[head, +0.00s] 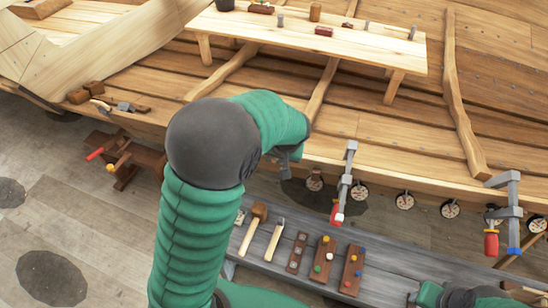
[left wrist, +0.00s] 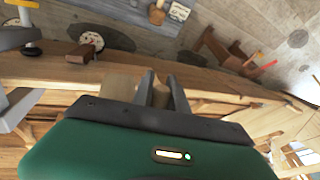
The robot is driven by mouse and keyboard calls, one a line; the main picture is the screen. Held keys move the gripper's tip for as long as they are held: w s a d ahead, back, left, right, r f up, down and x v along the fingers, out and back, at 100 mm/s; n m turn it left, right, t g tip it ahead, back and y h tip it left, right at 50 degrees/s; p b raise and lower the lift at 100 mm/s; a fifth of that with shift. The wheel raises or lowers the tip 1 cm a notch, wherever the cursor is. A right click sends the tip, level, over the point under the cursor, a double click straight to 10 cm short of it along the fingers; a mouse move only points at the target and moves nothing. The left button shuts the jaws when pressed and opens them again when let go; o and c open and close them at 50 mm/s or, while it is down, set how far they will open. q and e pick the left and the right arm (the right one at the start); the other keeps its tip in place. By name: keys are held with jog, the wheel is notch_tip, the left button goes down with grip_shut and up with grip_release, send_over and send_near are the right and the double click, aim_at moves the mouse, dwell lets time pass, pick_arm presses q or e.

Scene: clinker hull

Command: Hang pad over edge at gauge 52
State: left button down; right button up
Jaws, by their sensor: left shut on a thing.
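A grey clamp with a red handle (head: 346,185) grips the edge; another clamp (head: 508,200) is farther right. A grey bench (head: 380,280) below holds a mallet (head: 252,225) and peg boards. Tools and brown blocks (head: 85,92) lie on the hull at left. A long plank table (head: 350,45) stands behind.

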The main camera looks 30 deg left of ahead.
pick_arm(q)
notch_tip(320, 180, down, 9)
jog(key=w+b, duration=0.3)
jog(key=b, duration=0.2)
jog(key=shift+a+r, duration=0.15)
jog(key=shift+a, duration=0.3)
jog(key=shift+d, duration=0.1)
jog(key=shift+f+b, duration=0.2)
jog(key=shift+b, duration=0.15)
jog(key=c, duration=1.2)
grip_release()
jog(key=shift+c, duration=0.2)
jog(key=v, duration=1.6)
jog(key=shift+d+r, duration=0.2)
jog(key=shift+r, duration=0.15)
